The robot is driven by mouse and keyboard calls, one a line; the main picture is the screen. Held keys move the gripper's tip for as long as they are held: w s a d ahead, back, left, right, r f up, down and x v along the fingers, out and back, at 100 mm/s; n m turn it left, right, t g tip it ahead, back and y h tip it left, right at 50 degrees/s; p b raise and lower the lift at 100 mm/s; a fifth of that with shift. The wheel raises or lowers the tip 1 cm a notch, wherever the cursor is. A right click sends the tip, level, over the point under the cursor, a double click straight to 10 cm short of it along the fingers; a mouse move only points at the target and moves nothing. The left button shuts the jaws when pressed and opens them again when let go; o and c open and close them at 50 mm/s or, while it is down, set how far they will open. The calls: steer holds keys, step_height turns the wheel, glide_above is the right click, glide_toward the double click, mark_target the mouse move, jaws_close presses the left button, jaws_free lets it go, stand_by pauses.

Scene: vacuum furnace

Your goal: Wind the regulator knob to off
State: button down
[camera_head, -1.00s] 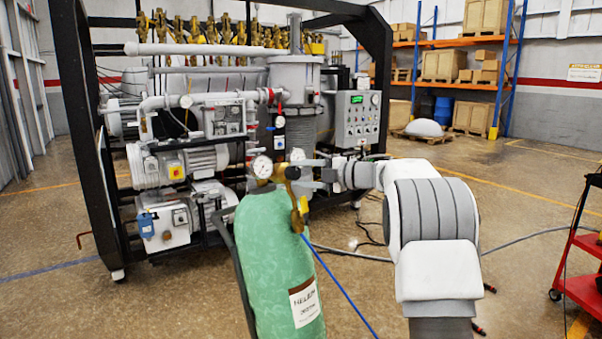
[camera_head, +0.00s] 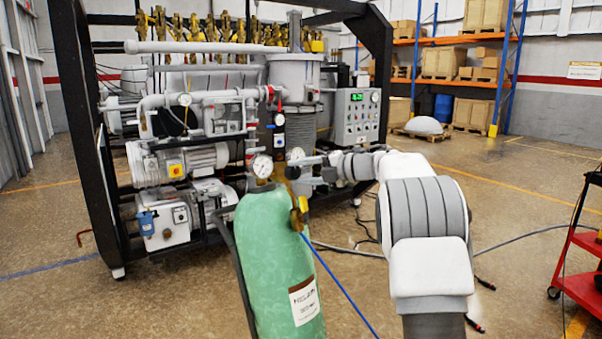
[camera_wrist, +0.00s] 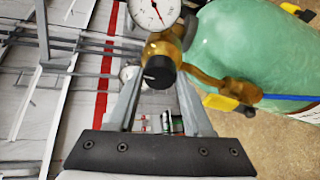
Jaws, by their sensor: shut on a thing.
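The regulator's black knob (camera_wrist: 159,72) sits on the brass regulator body (camera_wrist: 175,45) in the wrist view, between the two fingers of my gripper (camera_wrist: 158,80). The fingers are shut on the knob from both sides. In the head view my gripper (camera_head: 300,168) reaches from the right to the regulator at the top of the green helium cylinder (camera_head: 280,265). The knob is hidden there by my gripper. A round white gauge (camera_head: 262,166) stands left of the regulator, and a gauge also shows above the knob in the wrist view (camera_wrist: 153,10). I cannot read the knob's setting.
The vacuum furnace frame (camera_head: 70,90) with pumps and pipes stands behind the cylinder. A blue hose (camera_head: 338,288) runs down from the regulator. A red cart (camera_head: 580,268) is at the right edge. Open floor lies right of my arm.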

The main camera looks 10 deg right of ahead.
steer(key=shift+c, duration=1.6)
jaws_free()
steer(key=shift+s+d, duration=0.1)
steer(key=b+v, duration=0.1)
steer(key=v, duration=1.6)
